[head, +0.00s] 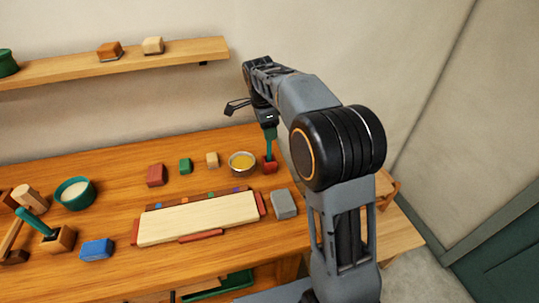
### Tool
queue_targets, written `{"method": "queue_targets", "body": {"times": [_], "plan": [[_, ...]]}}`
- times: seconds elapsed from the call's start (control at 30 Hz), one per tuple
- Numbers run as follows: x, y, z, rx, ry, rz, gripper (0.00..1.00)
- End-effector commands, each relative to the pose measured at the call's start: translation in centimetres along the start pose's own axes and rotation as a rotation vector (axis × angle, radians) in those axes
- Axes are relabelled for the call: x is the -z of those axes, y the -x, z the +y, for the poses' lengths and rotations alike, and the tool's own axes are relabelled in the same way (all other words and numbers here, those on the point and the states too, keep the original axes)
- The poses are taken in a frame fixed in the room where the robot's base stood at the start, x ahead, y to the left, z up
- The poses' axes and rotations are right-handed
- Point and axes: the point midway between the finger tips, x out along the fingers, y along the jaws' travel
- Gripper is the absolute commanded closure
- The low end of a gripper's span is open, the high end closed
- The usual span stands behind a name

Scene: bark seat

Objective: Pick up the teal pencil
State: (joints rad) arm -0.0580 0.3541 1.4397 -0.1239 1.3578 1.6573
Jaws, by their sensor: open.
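A slim dark teal stick (270,143) stands upright from a small red block (269,165), right of a metal bowl. A thicker, brighter teal rod (33,223) leans out of a wooden block (60,240) at the far left of the table. I cannot tell for sure which of the two is the pencil. My gripper (254,112) is open, above the table's back right, close to the top of the dark teal stick. One dark finger points left. The other parts of the jaws overlap the stick's top, so I cannot tell whether they touch it.
The metal bowl (242,163) with yellow contents stands close left of the red block. A pale board (200,218), a grey block (284,204) and small coloured blocks lie on the wooden table (120,275). A shelf (75,69) runs along the wall behind.

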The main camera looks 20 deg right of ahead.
Motion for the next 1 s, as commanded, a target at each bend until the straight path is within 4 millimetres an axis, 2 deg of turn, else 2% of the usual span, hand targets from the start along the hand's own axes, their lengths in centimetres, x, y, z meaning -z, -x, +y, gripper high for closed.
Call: {"method": "queue_targets", "body": {"times": [0.1, 0.33, 0.7, 1.0], "plan": [[0.0, -1.3, 0.0, -0.001, 0.000, 0.000, 0.53], [0.0, -2.5, 0.0, -0.001, 0.001, 0.000, 0.53], [-0.2, -6.8, -0.2, -0.001, 0.001, 0.000, 0.53], [-0.2, -7.2, -0.2, 0.002, 0.001, -0.001, 0.53]]}}
